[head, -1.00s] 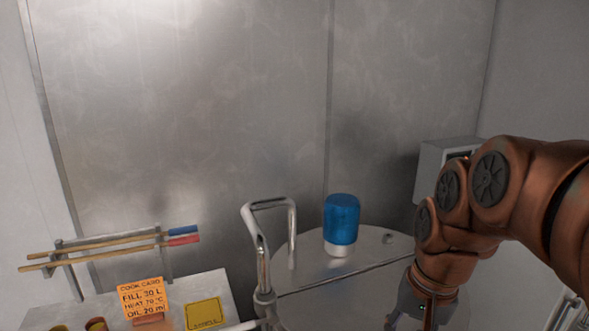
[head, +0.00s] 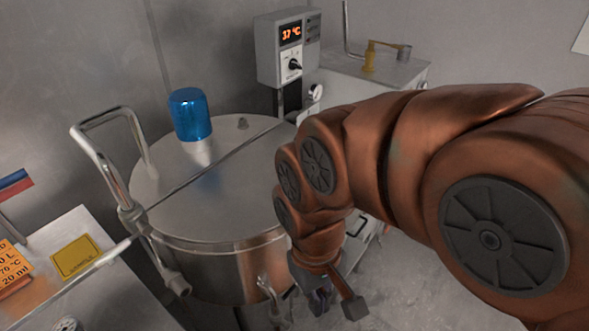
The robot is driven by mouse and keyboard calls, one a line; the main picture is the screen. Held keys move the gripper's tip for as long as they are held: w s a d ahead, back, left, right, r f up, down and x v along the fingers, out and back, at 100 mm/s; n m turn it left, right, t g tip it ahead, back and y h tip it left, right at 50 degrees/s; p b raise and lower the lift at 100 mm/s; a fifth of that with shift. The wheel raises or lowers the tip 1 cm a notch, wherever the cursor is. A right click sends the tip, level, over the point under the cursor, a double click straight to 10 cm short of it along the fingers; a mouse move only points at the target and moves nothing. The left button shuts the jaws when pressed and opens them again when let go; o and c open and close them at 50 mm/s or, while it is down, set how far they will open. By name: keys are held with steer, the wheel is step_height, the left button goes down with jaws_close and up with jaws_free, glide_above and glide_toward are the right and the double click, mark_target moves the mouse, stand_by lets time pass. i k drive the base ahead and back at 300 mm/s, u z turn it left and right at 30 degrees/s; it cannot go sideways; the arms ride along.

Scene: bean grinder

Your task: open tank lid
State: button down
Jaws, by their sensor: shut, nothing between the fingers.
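The tank (head: 212,262) is a round steel vessel in the middle of the head view. Its flat lid (head: 235,195) lies closed, with a straight seam across the top. A bent chrome tube (head: 100,165) rises at the lid's left edge. A blue cylinder with a pale base (head: 190,113) stands on the rear part of the top. My gripper (head: 320,298) is low in front of the tank's right side, below the lid level and apart from the lid. It is shut and empty, partly hidden by my arm.
A counter with a brass tap (head: 369,57) is at the back right. At left, a table (head: 100,235) holds a yellow card (head: 76,257) and an orange card (head: 12,270). Floor shows at right.

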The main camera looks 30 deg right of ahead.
mark_target(231, 201)
steer(key=z, duration=1.15)
steer(key=k, duration=0.9)
steer(key=u, duration=0.9)
